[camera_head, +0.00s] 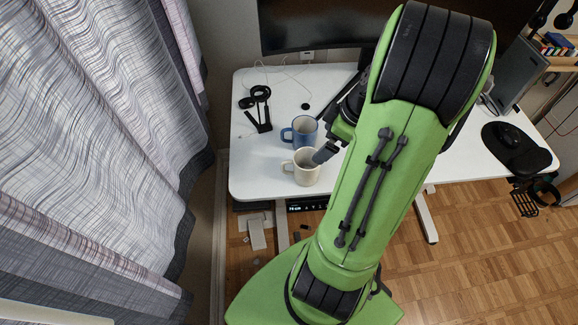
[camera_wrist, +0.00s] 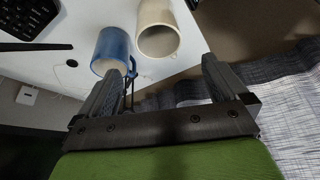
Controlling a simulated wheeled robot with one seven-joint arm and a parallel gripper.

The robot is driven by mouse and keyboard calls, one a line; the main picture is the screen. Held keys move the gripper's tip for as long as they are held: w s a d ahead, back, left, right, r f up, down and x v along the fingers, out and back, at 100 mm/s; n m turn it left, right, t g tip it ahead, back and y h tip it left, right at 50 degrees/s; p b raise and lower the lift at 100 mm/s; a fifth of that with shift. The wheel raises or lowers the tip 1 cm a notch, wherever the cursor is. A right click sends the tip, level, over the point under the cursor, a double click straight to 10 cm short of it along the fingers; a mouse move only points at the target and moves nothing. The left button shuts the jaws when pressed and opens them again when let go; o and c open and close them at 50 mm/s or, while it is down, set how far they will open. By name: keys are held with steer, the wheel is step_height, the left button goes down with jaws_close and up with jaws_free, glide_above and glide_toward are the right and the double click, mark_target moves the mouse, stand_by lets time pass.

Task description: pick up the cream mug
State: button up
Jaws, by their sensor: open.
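The cream mug (camera_head: 304,174) stands upright near the front edge of the white desk, its handle to the left. In the wrist view the cream mug (camera_wrist: 151,18) is at the top, with its open mouth facing the camera. My gripper (camera_head: 324,153) is at the mug's upper right in the head view, a finger overlapping its rim; I cannot tell if they touch. In the wrist view my gripper (camera_wrist: 163,68) is open and empty, its fingers apart below the mug. My arm hides part of the gripper in the head view.
A blue mug (camera_head: 303,132) stands just behind the cream mug; in the wrist view the blue mug (camera_wrist: 113,47) is close to the left fingertip. A black headset stand (camera_head: 262,110) is at the back left of the desk (camera_head: 250,175). A monitor (camera_head: 310,25) is behind.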

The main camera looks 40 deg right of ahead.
steer(key=b, duration=0.4)
glide_toward(305, 163)
steer(key=a+f, duration=0.2)
steer(key=w+a+f, duration=0.1)
steer(key=a+f, duration=0.1)
steer(key=shift+f, duration=0.25)
steer(key=shift+r, duration=0.1)
steer(key=c, duration=1.1)
